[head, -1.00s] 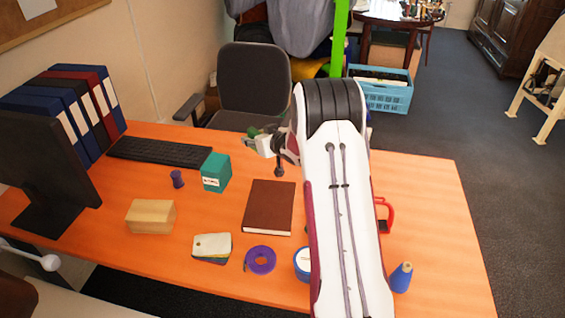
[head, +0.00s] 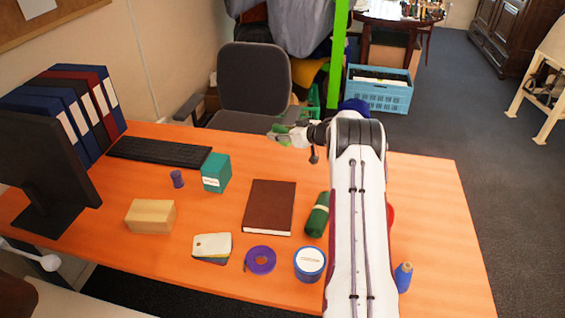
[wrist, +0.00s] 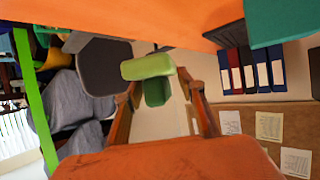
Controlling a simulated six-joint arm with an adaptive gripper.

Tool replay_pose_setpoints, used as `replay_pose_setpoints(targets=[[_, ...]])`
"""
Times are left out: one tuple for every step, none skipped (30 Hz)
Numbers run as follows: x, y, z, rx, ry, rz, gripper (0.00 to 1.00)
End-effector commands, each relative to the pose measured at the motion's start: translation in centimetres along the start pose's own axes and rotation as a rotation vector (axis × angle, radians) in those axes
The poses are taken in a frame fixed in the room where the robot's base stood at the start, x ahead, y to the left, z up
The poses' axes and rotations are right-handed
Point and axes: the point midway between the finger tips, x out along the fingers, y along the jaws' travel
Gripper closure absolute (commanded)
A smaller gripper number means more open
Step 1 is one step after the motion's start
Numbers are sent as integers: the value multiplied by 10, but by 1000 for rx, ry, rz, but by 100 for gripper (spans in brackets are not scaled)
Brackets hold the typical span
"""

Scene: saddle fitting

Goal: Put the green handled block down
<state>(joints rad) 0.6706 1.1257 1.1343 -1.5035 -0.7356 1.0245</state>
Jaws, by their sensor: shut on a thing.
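The green handled block (wrist: 148,67) is between the fingers of my gripper (wrist: 162,92) in the wrist view. It shows a lighter green slab and a darker green part nearer the fingers. In the head view my gripper (head: 289,135) is near the far edge of the orange desk (head: 430,215), in front of the chair, with a bit of the green block (head: 277,130) showing at its tip. The gripper is shut on the block and holds it up off the desk. The fingers hide part of the block.
On the desk lie a brown book (head: 268,207), a green roll (head: 317,215), a teal box (head: 216,172), a wooden block (head: 150,216), purple tape (head: 260,260) and a blue-sided tin (head: 310,262). A chair (head: 254,80) stands behind. The desk's right part is mostly clear.

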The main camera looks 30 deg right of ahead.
Motion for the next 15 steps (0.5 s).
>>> replay_pose_setpoints(targets=[[0, 3, 2, -5, 0, -7, 87], [0, 4, 2, -7, 1, -12, 87], [0, 5, 3, -11, 1, -20, 87], [0, 6, 3, -13, 1, -24, 87], [0, 7, 4, -14, 1, -27, 87], [0, 7, 4, -16, 0, -32, 87], [0, 7, 4, -18, 0, -35, 87], [0, 7, 4, -19, 0, -37, 87], [0, 7, 4, -20, 1, -41, 87], [0, 6, 3, -22, 1, -43, 87], [0, 6, 3, -23, 1, -45, 87], [0, 5, 2, -23, 1, -46, 87], [0, 5, 2, -23, 1, -46, 87], [0, 5, 2, -23, 1, -46, 87], [0, 5, 2, -23, 1, -46, 87]])
